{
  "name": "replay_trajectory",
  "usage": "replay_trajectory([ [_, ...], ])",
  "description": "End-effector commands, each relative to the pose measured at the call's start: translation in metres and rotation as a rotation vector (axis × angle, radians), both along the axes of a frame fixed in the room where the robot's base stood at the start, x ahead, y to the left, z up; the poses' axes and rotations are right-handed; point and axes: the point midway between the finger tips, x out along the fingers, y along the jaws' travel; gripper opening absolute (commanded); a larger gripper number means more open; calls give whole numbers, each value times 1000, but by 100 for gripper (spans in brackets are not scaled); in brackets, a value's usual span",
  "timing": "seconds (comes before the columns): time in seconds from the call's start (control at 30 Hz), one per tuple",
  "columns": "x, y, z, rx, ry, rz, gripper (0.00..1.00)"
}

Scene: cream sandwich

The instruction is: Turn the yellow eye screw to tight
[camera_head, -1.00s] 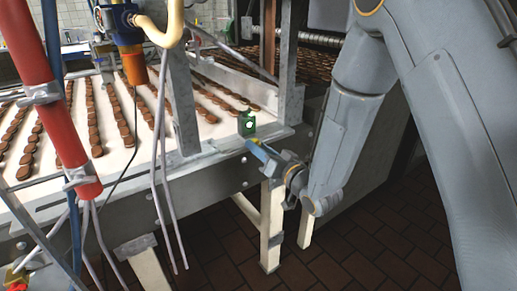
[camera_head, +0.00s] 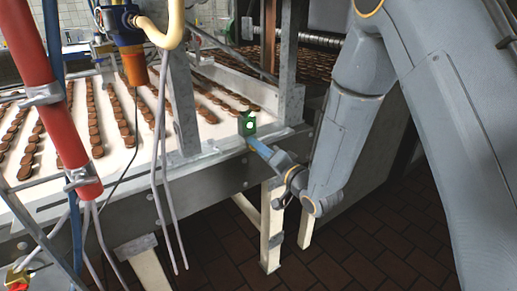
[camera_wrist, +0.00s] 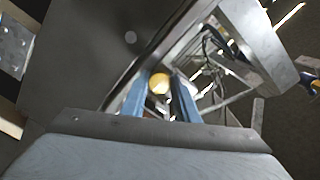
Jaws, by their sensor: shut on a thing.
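The yellow eye screw (camera_wrist: 159,82) shows as a round yellow shape between the two blue fingers of my gripper (camera_wrist: 160,92) in the wrist view. My gripper is shut on it. In the head view my gripper (camera_head: 251,141) reaches the side edge of the conveyor frame, just below a green plate (camera_head: 249,131) with a bright round spot. One blue finger faces the head camera there and hides the screw. I cannot tell the screw's thread or how deep it sits.
The conveyor (camera_head: 205,121) carries rows of brown biscuits on a white belt. A metal post (camera_head: 291,75) rises beside my forearm. A red pipe (camera_head: 55,100) and hanging grey tubes are at the left. The tiled floor at the lower right is clear.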

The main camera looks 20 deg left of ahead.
Motion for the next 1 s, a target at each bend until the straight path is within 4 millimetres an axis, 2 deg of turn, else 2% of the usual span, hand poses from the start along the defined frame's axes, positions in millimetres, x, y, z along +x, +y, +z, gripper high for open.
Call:
replay_trajectory([
  [0.3,0,0,-1,1,2,-1,5],
  [0.33,0,0,-1,1,2,-1,29],
  [0.43,0,0,-1,1,2,-1,46],
  [0.77,-1,-2,0,0,1,-1,46],
  [1.0,-20,-26,-2,-1,2,-2,46],
])
